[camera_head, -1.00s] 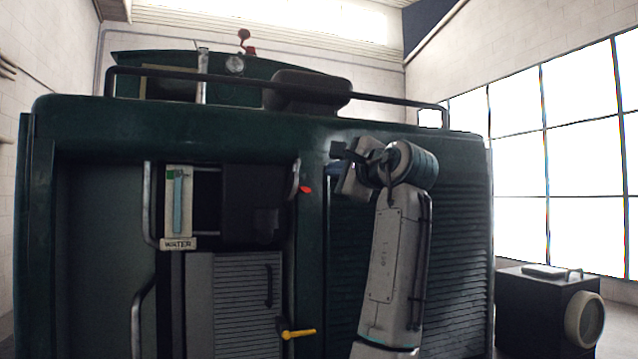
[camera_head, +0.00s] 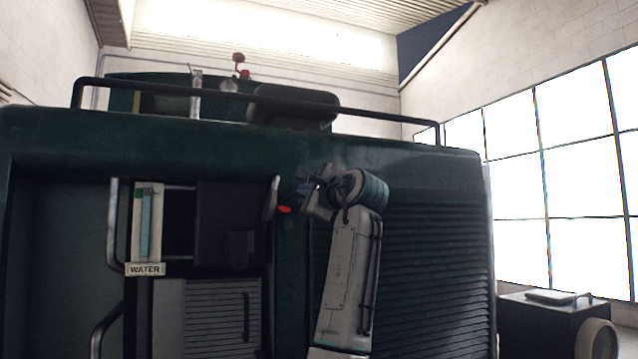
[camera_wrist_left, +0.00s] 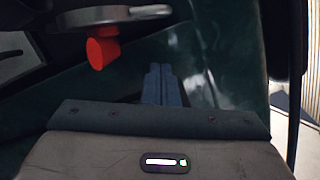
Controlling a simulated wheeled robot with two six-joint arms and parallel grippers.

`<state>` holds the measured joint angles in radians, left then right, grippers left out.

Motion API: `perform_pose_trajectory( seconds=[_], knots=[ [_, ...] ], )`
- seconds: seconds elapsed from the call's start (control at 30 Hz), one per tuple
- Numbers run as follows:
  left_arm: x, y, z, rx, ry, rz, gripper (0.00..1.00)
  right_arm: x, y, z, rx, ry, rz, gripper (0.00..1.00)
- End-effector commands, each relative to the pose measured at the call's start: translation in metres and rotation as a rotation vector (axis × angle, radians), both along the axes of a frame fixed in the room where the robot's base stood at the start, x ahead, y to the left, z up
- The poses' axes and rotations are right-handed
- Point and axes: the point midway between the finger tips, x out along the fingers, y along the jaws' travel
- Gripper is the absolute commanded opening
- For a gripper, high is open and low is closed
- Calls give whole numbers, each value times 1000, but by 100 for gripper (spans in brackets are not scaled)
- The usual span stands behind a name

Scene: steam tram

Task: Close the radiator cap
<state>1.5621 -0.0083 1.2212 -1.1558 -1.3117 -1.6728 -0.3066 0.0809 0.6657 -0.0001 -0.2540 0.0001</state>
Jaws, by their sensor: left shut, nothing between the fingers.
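A dark green steam tram (camera_head: 90,145) fills much of the head view. I cannot tell for certain which part is the radiator cap. A dark rounded piece (camera_head: 292,97) shows on the tram's top behind the rail. My left gripper (camera_head: 302,188) is raised in front of the tram's upper face, just right of a small red part (camera_head: 284,209). In the left wrist view, the left gripper (camera_wrist_left: 160,72) is shut and empty, with a red part (camera_wrist_left: 101,50) to the left of its fingertips. My right gripper is not in view.
A black rail (camera_head: 260,110) runs along the tram's top. A WATER gauge (camera_head: 147,225) and an opening with metal bars are at left. Dark louvres (camera_head: 440,260) cover the right side. A black box (camera_head: 545,310) stands at lower right, by bright windows.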

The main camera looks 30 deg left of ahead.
Motion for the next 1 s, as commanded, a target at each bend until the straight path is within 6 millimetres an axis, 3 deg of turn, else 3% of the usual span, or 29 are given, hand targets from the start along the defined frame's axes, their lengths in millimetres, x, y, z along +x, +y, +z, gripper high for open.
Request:
perform_pose_trajectory(
  seconds=[0.1,0.3,0.77,1.0],
  knots=[
    [-15,12,11,0,-4,1,0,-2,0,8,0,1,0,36],
    [-27,21,17,-1,-3,-1,0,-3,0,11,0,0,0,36],
    [-29,23,17,-2,-4,-1,0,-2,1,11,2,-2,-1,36],
    [-34,43,21,-41,-49,2,0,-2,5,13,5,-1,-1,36]
  ],
)
